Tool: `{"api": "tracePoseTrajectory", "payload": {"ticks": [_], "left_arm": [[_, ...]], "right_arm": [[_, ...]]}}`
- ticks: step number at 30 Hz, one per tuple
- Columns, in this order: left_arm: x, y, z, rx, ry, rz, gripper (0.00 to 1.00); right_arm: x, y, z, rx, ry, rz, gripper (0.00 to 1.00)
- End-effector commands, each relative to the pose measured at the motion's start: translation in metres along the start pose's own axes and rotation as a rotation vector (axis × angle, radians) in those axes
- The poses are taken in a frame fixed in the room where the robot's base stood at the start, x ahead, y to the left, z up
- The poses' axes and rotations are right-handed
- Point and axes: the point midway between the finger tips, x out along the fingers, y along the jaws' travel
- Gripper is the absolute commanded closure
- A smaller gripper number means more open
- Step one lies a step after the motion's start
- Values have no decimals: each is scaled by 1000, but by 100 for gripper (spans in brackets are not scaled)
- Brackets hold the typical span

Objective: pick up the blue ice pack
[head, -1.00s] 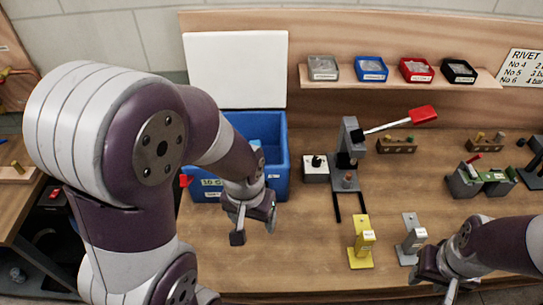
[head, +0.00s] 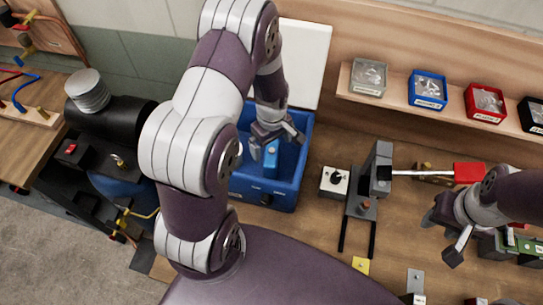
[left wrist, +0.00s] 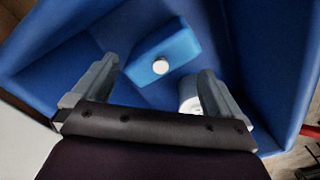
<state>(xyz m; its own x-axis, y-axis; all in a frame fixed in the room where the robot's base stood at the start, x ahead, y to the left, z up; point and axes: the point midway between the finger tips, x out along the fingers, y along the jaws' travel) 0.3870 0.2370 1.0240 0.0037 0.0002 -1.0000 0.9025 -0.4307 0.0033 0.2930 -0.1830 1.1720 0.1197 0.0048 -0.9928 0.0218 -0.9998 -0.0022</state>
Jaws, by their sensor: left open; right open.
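The blue ice pack (head: 271,158) is a bright blue block inside the open blue cool box (head: 262,190). In the left wrist view the ice pack (left wrist: 178,47) lies at the box bottom, with a round white cap on it. My left gripper (head: 276,143) is open and reaches down into the box. In the left wrist view its two fingers (left wrist: 158,78) are spread, with the ice pack ahead of and between them, not gripped. My right gripper (head: 443,236) is open and empty over the right part of the bench.
A white cylindrical thing (left wrist: 190,98) is in the box near the right-hand finger. The box walls surround the left gripper, and its white lid (head: 305,65) stands open behind. A lever press (head: 370,185) and a small switch box (head: 334,181) stand to the right.

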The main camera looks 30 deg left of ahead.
Motion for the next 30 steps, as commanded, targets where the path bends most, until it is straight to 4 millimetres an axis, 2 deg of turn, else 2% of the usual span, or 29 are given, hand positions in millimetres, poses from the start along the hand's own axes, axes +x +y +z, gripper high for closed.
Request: {"api": "tracePoseTrajectory", "payload": {"ticks": [4, 7, 10, 15, 17, 18, 24, 30], "left_arm": [[22, -3, 3, 1, -4, -7, 0], [41, -3, 2, 1, -3, -4, 0], [49, -2, 2, 1, -1, -1, 0], [50, -2, 2, 1, 0, -1, 0], [50, -2, 2, 1, -1, -1, 16], [50, -2, 2, 1, -1, -1, 29], [50, -2, 2, 1, -1, -1, 93], [50, -2, 2, 1, -1, -1, 93]], "right_arm": [[-20, 0, -2, 0, 0, 0, 57], [-21, 0, -3, 0, 1, 0, 57], [-22, 0, -3, 0, 0, 0, 57], [-21, 0, -3, 0, 0, 0, 57], [-21, 0, -3, 0, 0, 0, 57], [-21, 0, -3, 0, 0, 0, 57], [-21, 0, -3, 0, 0, 0, 57], [-20, 0, -3, 0, 0, 0, 57]]}}
